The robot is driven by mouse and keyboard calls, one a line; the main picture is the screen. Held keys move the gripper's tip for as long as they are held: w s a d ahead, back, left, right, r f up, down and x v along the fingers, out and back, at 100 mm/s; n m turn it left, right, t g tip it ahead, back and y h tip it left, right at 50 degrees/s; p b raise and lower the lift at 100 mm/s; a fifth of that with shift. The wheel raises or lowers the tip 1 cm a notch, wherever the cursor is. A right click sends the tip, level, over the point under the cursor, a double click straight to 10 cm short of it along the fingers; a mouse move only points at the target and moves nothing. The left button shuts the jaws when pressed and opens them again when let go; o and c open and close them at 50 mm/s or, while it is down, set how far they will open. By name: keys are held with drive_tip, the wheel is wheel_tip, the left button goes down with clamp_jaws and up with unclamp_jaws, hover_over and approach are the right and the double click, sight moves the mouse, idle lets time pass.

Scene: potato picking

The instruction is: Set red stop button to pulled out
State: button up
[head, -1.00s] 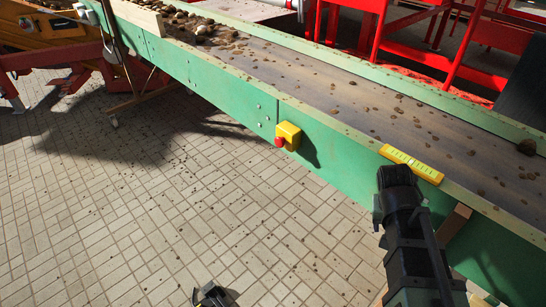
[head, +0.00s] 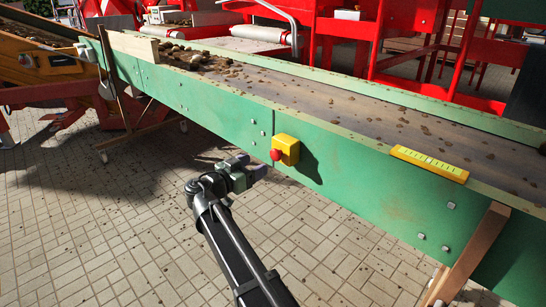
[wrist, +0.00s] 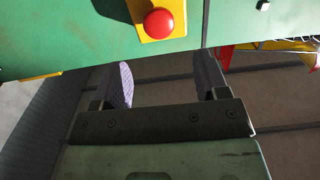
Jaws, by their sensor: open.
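The red stop button (head: 274,155) sits on a yellow box (head: 288,147) fixed to the green side of the conveyor. My gripper (head: 258,171) is open and empty, just left of the button and slightly lower in the head view. In the wrist view, the round red button (wrist: 158,24) is at the top middle on its yellow box (wrist: 181,12). The two purple-grey fingers of my gripper (wrist: 163,68) stand apart below it, not touching it. How far the button stands out cannot be told.
The conveyor's green side panel (head: 340,178) runs diagonally across the head view. A yellow level-like strip (head: 429,163) lies on its edge. A wooden leg (head: 477,255) stands at right. Potatoes (head: 188,58) lie on the belt's far end.

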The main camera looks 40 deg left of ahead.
drive_tip(key=w, duration=0.5)
drive_tip(key=w+d, duration=0.1)
drive_tip(key=w, duration=0.2)
drive_tip(key=shift+w, duration=0.2)
drive_tip(key=c, duration=1.2)
drive_tip(key=shift+s, duration=0.8)
drive_tip(key=o, duration=1.2)
drive_tip(key=shift+s, duration=0.1)
approach(273, 155)
drive_tip(key=s, duration=0.2)
drive_tip(key=shift+s, duration=0.35)
